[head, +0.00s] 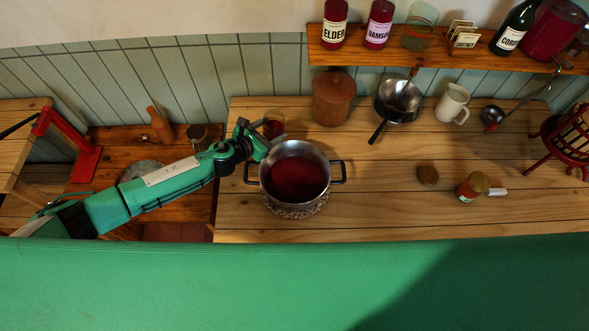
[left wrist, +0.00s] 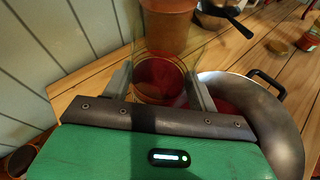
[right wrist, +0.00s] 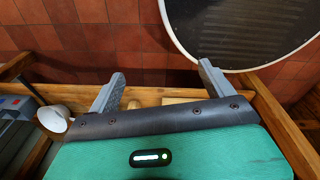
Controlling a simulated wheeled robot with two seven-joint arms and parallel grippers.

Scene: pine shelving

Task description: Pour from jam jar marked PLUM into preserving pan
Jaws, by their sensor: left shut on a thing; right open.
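A clear glass jar with red contents (head: 273,128) is in my left gripper (head: 264,138), just behind the preserving pan's left rim. In the left wrist view the jar (left wrist: 160,78) stands between the two fingers, and I see red inside it. No label shows on it, so I cannot read PLUM. The steel preserving pan (head: 296,150) holds dark red contents and stands on a woven trivet (head: 296,211); it also shows in the left wrist view (left wrist: 285,125). My right gripper (right wrist: 161,76) is open and empty, seen only in the right wrist view.
A brown crock (head: 333,98), a saucepan (head: 398,100) and a white jug (head: 453,103) stand behind the pan. A round brown lid (head: 428,176) and a small lidded jar (head: 471,187) are to the right. A bottle shelf (head: 450,60) hangs above. The tabletop right of the pan is mostly clear.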

